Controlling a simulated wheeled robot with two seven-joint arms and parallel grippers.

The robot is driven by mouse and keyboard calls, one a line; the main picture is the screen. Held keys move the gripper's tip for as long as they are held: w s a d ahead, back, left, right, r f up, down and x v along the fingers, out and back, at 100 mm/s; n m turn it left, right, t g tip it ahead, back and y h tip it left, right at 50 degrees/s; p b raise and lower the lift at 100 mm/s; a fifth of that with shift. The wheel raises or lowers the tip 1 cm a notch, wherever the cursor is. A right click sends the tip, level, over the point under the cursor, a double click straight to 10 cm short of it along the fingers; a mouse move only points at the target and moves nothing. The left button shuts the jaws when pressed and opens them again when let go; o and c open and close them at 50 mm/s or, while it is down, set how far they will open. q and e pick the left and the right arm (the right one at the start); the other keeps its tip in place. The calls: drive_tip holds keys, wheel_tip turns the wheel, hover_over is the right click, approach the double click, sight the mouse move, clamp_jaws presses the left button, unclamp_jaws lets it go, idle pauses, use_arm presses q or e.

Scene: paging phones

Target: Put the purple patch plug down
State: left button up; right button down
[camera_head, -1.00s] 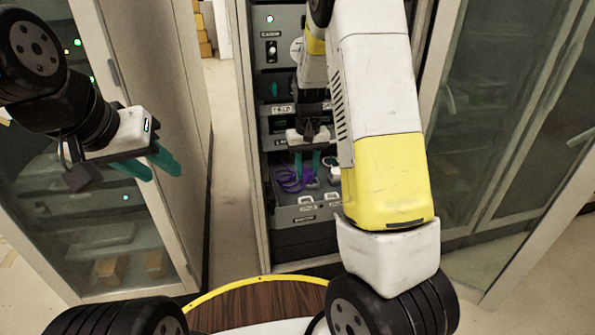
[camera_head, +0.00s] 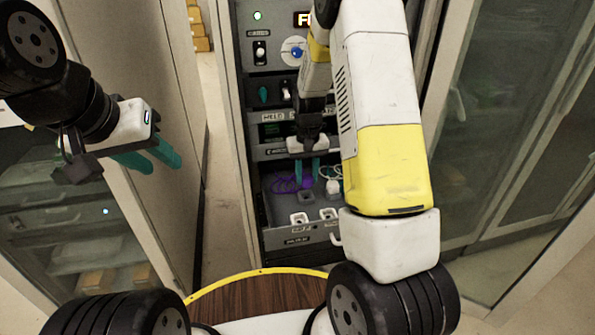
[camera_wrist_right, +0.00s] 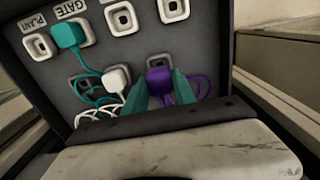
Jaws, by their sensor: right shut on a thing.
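The purple patch plug (camera_wrist_right: 160,84) sits between the two teal fingers of my right gripper (camera_wrist_right: 161,92), low over the grey patch panel (camera_wrist_right: 147,45). In the head view my right gripper (camera_head: 306,172) points down at the panel, with the purple cable (camera_head: 284,184) looped beside it. My right gripper is shut on the purple plug. I cannot tell whether the plug touches the panel. My left gripper (camera_head: 147,160) hangs empty at the left, its teal fingers apart, away from the panel.
A white plug (camera_wrist_right: 117,77) with white cable is just left of the purple one. A teal plug (camera_wrist_right: 68,34) is at the socket marked GATE. White sockets (camera_wrist_right: 121,17) line the panel. Cabinet walls stand close on both sides, with a glass-fronted cabinet (camera_head: 505,130) at right.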

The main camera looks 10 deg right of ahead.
sight(306, 186)
drive_tip(key=shift+f, duration=1.9)
drive_tip(key=shift+f, duration=0.15)
drive_tip(key=shift+f, duration=0.15)
drive_tip(key=c, duration=1)
unclamp_jaws()
